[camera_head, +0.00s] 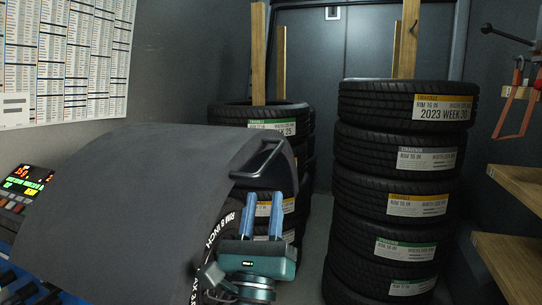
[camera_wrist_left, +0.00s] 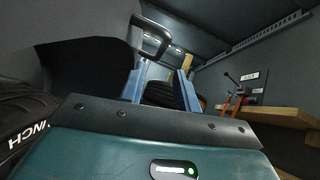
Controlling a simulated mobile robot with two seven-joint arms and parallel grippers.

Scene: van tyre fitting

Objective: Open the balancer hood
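The balancer hood (camera_head: 120,200) is a large dark grey curved cover filling the left of the head view. It hangs over a tyre (camera_head: 208,228) with white lettering. Its black loop handle (camera_head: 262,163) sticks out at the hood's right edge and also shows in the left wrist view (camera_wrist_left: 150,40). My left gripper (camera_head: 263,196) is just below the handle, its two blue fingers pointing up. The fingers are apart with nothing seen between them. In the wrist view the handle is just beyond the left finger's tip; I cannot tell if they touch. My right gripper is not in view.
Stacks of tyres (camera_head: 398,160) stand behind and to the right, with wooden posts (camera_head: 258,60) among them. Wooden shelves (camera_head: 510,265) and a red tool (camera_head: 515,100) are at the far right. A lit display panel (camera_head: 28,180) is left of the hood.

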